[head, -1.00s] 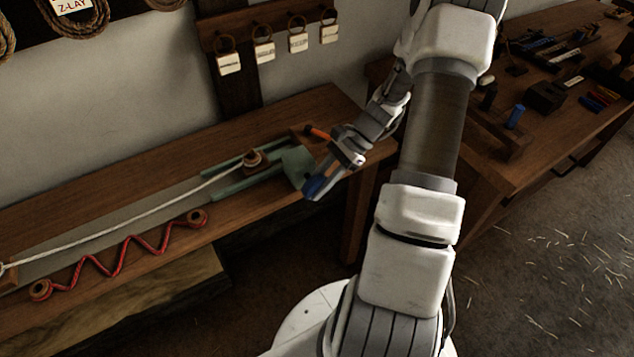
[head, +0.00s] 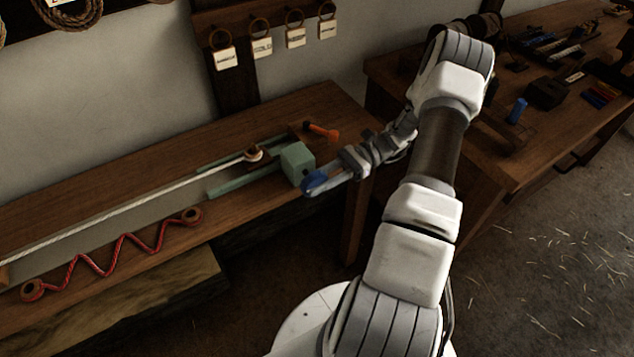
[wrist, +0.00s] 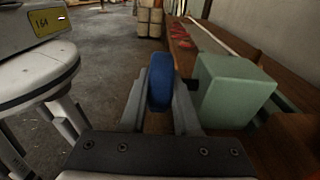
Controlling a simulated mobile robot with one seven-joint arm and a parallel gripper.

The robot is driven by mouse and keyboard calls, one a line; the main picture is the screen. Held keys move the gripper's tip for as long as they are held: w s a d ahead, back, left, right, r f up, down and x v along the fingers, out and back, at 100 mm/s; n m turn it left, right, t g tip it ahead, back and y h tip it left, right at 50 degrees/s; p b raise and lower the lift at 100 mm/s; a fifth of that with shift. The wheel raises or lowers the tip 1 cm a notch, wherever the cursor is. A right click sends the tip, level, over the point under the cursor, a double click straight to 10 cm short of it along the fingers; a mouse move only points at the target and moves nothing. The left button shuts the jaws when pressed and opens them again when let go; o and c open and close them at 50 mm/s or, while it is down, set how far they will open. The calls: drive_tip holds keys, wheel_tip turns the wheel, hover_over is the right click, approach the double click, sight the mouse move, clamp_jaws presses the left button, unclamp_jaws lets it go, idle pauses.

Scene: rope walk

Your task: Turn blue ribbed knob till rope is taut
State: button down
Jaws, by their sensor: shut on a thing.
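The blue ribbed knob (head: 314,181) sits at the right end of the green tensioner block (head: 297,160). My gripper (head: 318,183) is shut on the knob. In the wrist view the blue knob (wrist: 160,82) is between my two fingers, and the green block (wrist: 232,90) is just to its right. The white rope (head: 120,211) runs from the far left of the bench to a brown post (head: 253,154) on the green slide. It looks nearly straight. The knob's ribs are too small and dark to make out.
A red zigzag cord (head: 115,255) lies between two wooden spools on the bench front. An orange-handled tool (head: 320,131) lies behind the block. A second bench (head: 480,150) with tools stands at the right. Tags (head: 262,47) hang on the wall.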

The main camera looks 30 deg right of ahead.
idle(0.4)
drive_tip(key=c, duration=0.6)
unclamp_jaws()
drive_tip(key=shift+c, duration=0.2)
drive_tip(key=d, duration=1.2)
drive_tip(key=shift+w+r+b, duration=0.2)
drive_tip(key=shift+r+b, duration=0.15)
drive_tip(key=shift+r, duration=0.05)
